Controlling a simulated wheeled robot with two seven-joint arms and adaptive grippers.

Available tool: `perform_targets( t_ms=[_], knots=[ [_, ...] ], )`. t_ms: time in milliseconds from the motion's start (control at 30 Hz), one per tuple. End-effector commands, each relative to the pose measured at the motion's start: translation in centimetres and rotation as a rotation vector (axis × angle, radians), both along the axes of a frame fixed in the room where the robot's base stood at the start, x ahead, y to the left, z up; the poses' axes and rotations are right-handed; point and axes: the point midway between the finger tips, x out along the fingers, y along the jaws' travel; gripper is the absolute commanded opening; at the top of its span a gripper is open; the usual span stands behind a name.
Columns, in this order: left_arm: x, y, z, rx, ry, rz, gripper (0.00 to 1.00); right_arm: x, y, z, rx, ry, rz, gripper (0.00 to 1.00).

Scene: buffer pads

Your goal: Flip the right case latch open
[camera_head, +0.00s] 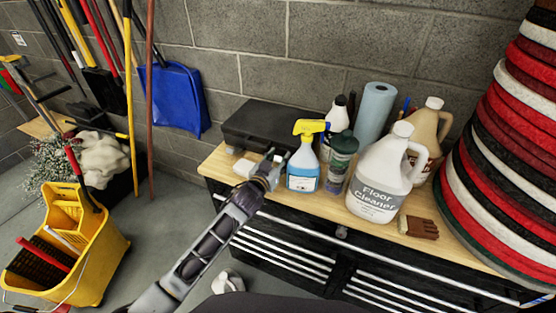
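The black case (262,124) lies closed and flat on the wooden worktop, near the wall and left of the bottles. Its front edge is partly behind my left gripper and the spray bottle, and I cannot make out its right latch. My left gripper (271,163) is at the front of the case, toward its right part, just left of the blue spray bottle (303,168). Its fingers are small and partly hidden by the wrist, so I cannot tell if they are open or touching the case. My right gripper is out of view.
A green-capped bottle (340,163), a floor cleaner jug (376,184) and a paper roll (375,113) crowd the right. A small white block (244,167) sits left of my gripper. A brown brush (418,227) lies at the front right. Stacked pads (510,150) stand at far right.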

Motion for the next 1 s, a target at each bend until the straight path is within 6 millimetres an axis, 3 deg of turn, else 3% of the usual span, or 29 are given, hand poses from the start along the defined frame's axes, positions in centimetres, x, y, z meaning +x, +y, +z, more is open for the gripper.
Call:
perform_targets(
  t_ms=[367, 1000],
  knots=[
    [-0.9, 0.3, 0.0, -0.001, 0.001, 0.0, 0.39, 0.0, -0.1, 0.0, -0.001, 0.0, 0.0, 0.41],
    [-6.1, 2.0, 0.8, 0.001, 0.002, 0.0, 0.39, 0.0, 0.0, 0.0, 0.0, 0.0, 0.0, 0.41]
  ],
)
